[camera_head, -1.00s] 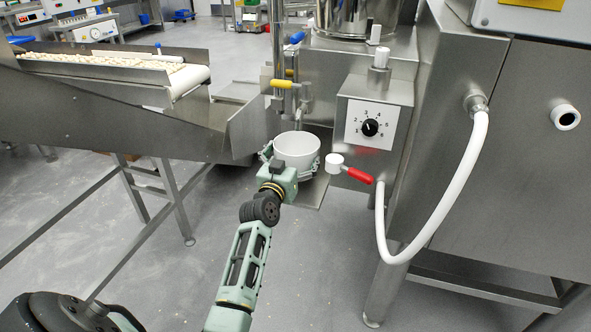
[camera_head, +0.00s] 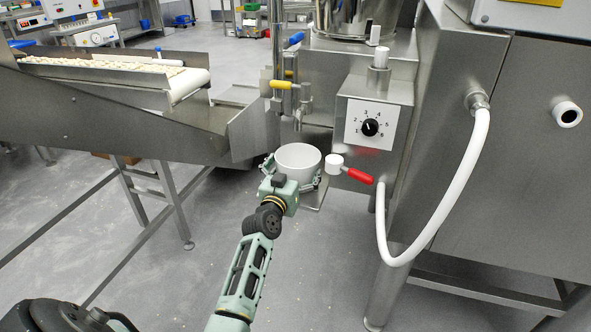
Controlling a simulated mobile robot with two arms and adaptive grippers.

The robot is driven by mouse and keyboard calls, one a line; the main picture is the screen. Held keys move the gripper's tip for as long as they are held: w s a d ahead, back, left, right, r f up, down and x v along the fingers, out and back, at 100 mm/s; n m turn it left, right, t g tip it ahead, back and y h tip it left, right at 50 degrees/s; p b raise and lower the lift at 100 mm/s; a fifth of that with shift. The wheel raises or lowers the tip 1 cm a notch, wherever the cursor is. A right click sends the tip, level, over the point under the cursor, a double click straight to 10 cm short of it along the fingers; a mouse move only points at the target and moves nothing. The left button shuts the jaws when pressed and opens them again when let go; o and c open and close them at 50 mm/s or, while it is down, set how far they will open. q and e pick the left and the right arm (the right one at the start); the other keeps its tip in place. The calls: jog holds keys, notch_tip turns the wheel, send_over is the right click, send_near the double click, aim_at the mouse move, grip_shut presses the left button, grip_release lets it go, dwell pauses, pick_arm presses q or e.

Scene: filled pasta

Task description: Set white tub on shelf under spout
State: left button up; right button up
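The white tub (camera_head: 298,157) is upright, and its open top faces me. My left gripper (camera_head: 294,178) is around the tub, with a finger on each side of it, and holds it from the near side. The metal spout (camera_head: 298,118) with a yellow handle is above and just behind the tub's rim. The metal shelf (camera_head: 313,200) shows only in part, below and to the right of the tub; the tub hides the rest. I cannot tell whether the tub touches the shelf. My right gripper is not in view.
A steel machine with a dial panel (camera_head: 370,126) stands right of the tub. A red-handled valve (camera_head: 355,174) juts out close to the tub's right side. A white hose (camera_head: 455,205) hangs further right. A sloped steel chute (camera_head: 120,118) and conveyor lie left.

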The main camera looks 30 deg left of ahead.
pick_arm(q)
jog(key=shift+s, duration=0.15)
jog(key=p+v, duration=0.2)
jog(key=v, duration=0.9)
jog(key=s+d+f+m+g+h, duration=0.1)
jog(key=s+d+f+g+h, duration=0.25)
jog(key=f, duration=0.55)
jog(key=s+d+f+m+g, duration=0.2)
jog(key=s+d+f, duration=0.35)
jog(key=f, duration=0.25)
jog(key=s+d+f+m+g+h, duration=0.1)
jog(key=s+d+f+g, duration=0.3)
jog(key=f, duration=0.5)
jog(key=s+d+f+g, duration=0.2)
jog(key=s+f, duration=0.4)
jog(key=s, duration=0.4)
jog(key=s+d+f+m+g, duration=0.1)
jog(key=s+d+f+g, duration=0.2)
jog(key=s+f, duration=0.4)
jog(key=s, duration=0.3)
jog(key=shift+d+g, duration=0.2)
jog(key=shift+g, duration=0.15)
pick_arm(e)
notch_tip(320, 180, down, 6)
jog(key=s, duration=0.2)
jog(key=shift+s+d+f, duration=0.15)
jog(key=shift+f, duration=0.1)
